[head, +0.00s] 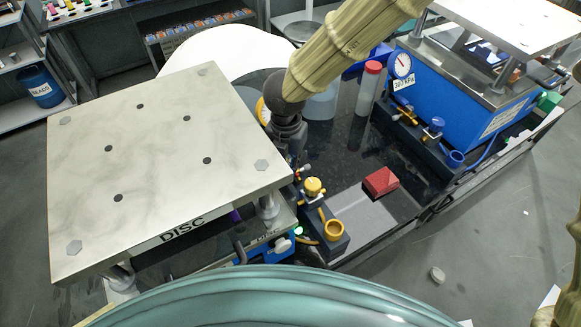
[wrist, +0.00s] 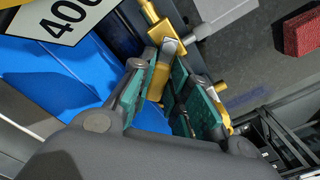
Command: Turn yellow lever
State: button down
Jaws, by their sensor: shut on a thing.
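The yellow lever (wrist: 158,82) shows in the wrist view, attached to a brass-coloured valve fitting (wrist: 163,28). My gripper (wrist: 170,88) has its green-padded fingers on either side of the lever and is shut on it. In the head view my gripper (head: 289,140) reaches down beside the right edge of the DISC press's top plate (head: 160,150). Its fingertips and the lever cannot be made out there.
A blue body with a white "400" label (wrist: 65,18) is close on the left in the wrist view. A blue gauged press (head: 460,100) stands farther right.

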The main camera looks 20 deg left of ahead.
jog(key=m, duration=0.1)
jog(key=m+b, duration=0.1)
jog(key=m, duration=0.1)
jog(key=a+m, duration=0.1)
jog(key=shift+w+a+m+b, duration=0.1)
jog(key=shift+w+m+b, duration=0.15)
jog(key=shift+m+b, duration=0.05)
jog(key=shift+w+a+m+b, duration=0.2)
jog(key=shift+m+b, duration=0.1)
jog(key=shift+m, duration=0.5)
jog(key=shift+w+a+m+b, duration=0.15)
jog(key=shift+m+b, duration=0.1)
jog(key=shift+m, duration=0.55)
jog(key=c, duration=1.4)
grip_release()
jog(key=shift+s, duration=0.1)
jog(key=shift+o, duration=0.2)
jog(key=shift+r, duration=0.1)
notch_tip(320, 180, up, 12)
